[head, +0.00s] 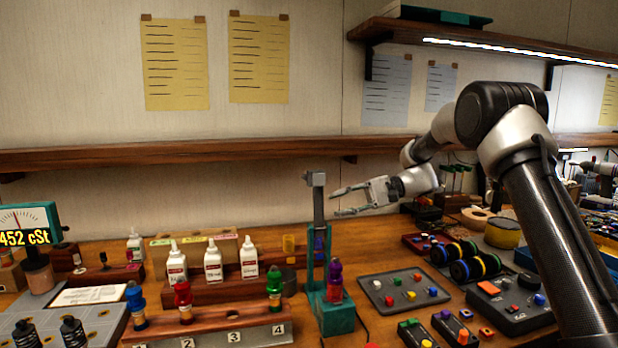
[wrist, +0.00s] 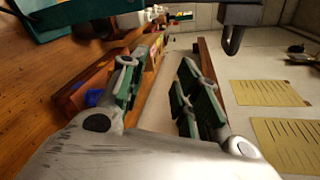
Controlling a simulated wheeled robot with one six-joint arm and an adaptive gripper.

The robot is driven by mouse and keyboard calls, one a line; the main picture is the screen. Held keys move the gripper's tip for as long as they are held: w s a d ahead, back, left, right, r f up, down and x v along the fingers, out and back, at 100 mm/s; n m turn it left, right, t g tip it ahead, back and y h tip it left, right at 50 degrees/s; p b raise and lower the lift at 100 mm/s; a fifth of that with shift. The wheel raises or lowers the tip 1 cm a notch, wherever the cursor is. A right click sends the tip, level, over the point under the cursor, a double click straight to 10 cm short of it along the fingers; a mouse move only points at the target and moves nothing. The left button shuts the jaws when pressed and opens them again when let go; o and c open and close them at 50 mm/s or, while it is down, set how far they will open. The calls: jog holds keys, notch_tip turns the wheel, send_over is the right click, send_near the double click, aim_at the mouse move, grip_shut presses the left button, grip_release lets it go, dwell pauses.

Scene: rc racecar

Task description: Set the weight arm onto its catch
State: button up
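A stand with a teal base (head: 335,315) and an upright grey post (head: 319,208) is near the middle of the head view. A grey block (head: 315,179) sits at the post's top, and a purple-capped bottle (head: 335,283) stands at the base. I cannot tell which part is the weight arm or where its catch is. My gripper (head: 337,202) is right of the post, below the block's height, fingers pointing left, open and empty. In the wrist view the gripper (wrist: 160,80) has spread fingers with green pads; a dark grey block with a rounded stub (wrist: 236,20) shows beyond them.
A wooden rack (head: 215,338) with red, blue and green bottles stands left of the stand. White bottles (head: 213,262) are behind it. A grey tray with small coloured blocks (head: 403,291) lies to the right. A wall shelf (head: 180,157) runs behind. Air around the gripper looks clear.

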aim_at(309, 175)
notch_tip(309, 175, up, 8)
jog(key=a+n+g+y, duration=0.1)
jog(key=a+n+y, duration=0.1)
jog(key=x, duration=0.7)
jog(key=shift+s, duration=0.4)
jog(key=shift+r, duration=0.1)
grip_shut()
